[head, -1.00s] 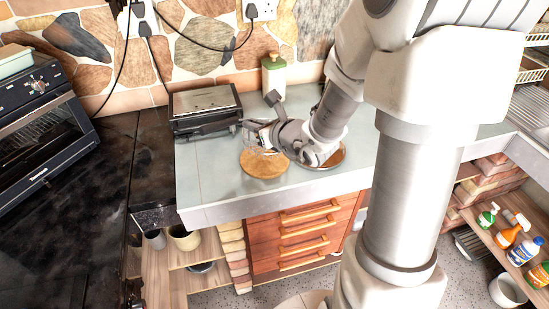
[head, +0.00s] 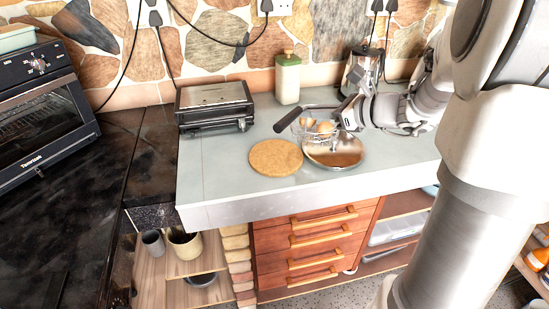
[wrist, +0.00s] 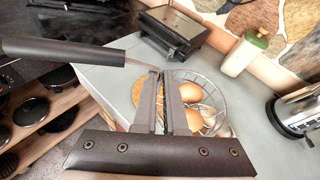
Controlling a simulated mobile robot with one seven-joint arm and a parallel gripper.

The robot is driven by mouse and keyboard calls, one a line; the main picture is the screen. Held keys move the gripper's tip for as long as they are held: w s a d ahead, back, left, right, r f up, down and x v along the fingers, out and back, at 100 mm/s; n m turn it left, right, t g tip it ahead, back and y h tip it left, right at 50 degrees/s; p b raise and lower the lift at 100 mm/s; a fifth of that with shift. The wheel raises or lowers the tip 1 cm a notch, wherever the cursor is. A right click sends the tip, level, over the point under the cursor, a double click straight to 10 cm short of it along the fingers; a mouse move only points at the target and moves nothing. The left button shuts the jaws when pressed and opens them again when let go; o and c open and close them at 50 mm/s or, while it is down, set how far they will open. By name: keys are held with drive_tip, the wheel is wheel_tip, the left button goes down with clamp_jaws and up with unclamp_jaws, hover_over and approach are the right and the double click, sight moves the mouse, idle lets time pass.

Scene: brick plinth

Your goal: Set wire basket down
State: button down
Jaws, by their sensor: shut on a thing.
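The wire basket (head: 306,133) has a long dark handle (head: 290,119) and holds brown eggs (head: 324,127). My gripper (head: 343,117) is shut on the basket at its right side in the head view. The basket appears at the back left edge of a round shiny metal dish (head: 347,158); I cannot tell whether it touches anything below. In the wrist view, the basket's wire rim (wrist: 218,84) and eggs (wrist: 190,93) show beyond my gripper's fingers (wrist: 166,76), which hide part of it.
A round cork mat (head: 276,158) lies bare on the counter (head: 215,180), left of the dish. A grill press (head: 214,105), a green-and-cream bottle (head: 287,80) and a metal appliance (head: 362,68) stand behind. The counter's front left is clear.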

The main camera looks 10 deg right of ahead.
drive_tip(key=w+a+f+b, duration=0.2)
drive_tip(key=w+a+f, duration=0.5)
drive_tip(key=f, duration=0.3)
drive_tip(key=shift+w+a+f, duration=0.2)
drive_tip(key=shift+a+f, duration=0.15)
drive_tip(key=shift+a, duration=0.5)
drive_tip(key=shift+b, duration=0.35)
drive_tip(key=shift+f, duration=0.2)
drive_tip(key=c, duration=1)
unclamp_jaws()
drive_tip(key=shift+r, duration=0.1)
drive_tip(key=p+v, duration=0.1)
drive_tip(key=v, duration=1.1)
drive_tip(key=shift+r, duration=0.15)
